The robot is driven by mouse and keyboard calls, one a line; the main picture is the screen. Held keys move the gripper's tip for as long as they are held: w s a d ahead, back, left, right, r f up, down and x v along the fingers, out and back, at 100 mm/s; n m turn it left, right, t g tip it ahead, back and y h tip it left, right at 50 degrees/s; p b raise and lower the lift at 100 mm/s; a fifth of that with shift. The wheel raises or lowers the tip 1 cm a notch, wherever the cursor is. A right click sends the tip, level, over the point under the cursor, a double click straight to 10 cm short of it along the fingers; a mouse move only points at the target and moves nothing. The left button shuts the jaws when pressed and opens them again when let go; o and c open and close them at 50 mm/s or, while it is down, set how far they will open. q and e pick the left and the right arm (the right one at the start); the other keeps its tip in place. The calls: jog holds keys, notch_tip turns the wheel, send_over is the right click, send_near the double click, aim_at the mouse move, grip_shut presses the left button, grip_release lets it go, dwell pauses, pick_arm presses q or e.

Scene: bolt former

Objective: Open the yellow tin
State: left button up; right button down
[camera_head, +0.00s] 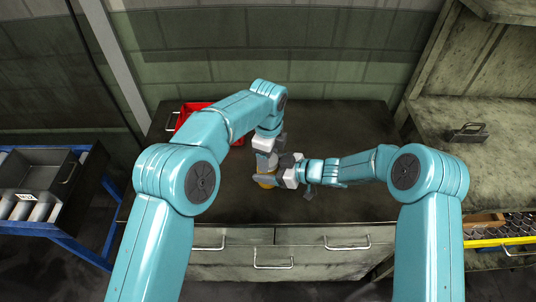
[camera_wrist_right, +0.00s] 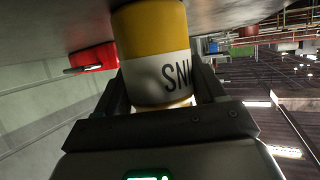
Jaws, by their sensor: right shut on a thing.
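The yellow tin (camera_head: 265,182) stands on the dark worktop, mostly covered by my grippers in the head view. In the right wrist view the tin (camera_wrist_right: 155,50) is yellow with a pale band bearing dark letters that begin "SN". My right gripper (camera_head: 274,180) reaches it from the right and is shut on its side; its dark fingers flank the tin in the wrist view. My left gripper (camera_head: 264,163) points down from above, right over the tin. Its fingertips and the tin's top are hidden or too small to tell open from shut.
A red bin (camera_head: 190,112) stands at the back left of the worktop (camera_head: 335,130); it also shows in the right wrist view (camera_wrist_right: 93,57). Drawers (camera_head: 320,258) with handles are below the front edge. A blue-framed rack (camera_head: 85,225) stands left, a shelf (camera_head: 490,150) right.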

pick_arm(q)
jog(key=n, duration=0.6)
jog(key=shift+s+n, duration=0.15)
jog(key=shift+n, duration=0.25)
jog(key=o, duration=1.2)
jog(key=shift+c, duration=0.2)
